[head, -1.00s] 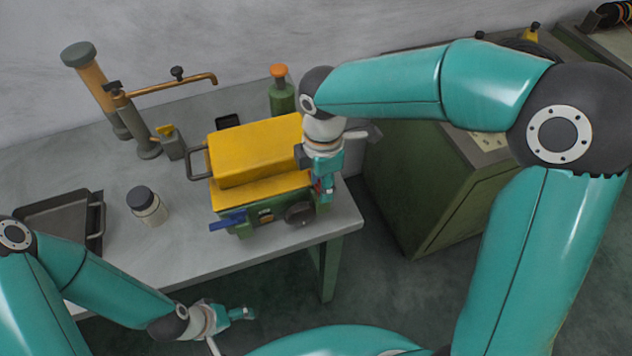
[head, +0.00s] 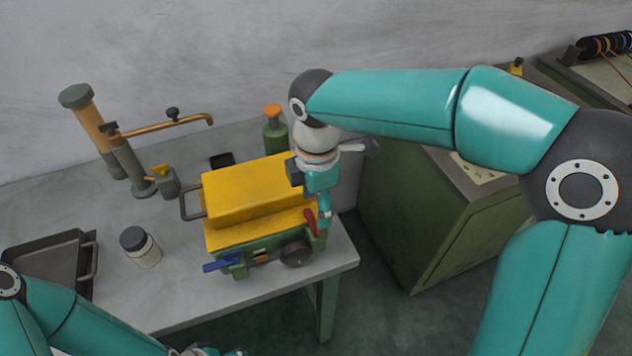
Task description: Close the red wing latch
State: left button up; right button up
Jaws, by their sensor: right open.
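The red wing latch (head: 310,221) is at the right end of the front of the green machine box (head: 240,270) with the yellow lid (head: 250,190). It looks tilted, its upper end leaning left. My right gripper (head: 325,218) points down just to the right of the red latch, open. I cannot tell whether a finger touches the latch. The blue wing latch (head: 222,265) sticks out leftward at the left end of the same front. My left gripper (head: 215,352) is mostly cut off by the bottom edge, so its jaws cannot be read.
A dark round knob (head: 297,255) sits on the box front below the red latch. Behind are a pump with a spout (head: 130,165) and a green bottle (head: 274,132). A green cabinet (head: 430,225) stands right.

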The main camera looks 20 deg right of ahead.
notch_tip(320, 180, up, 6)
jog(key=shift+f, duration=0.1)
dwell(0.6)
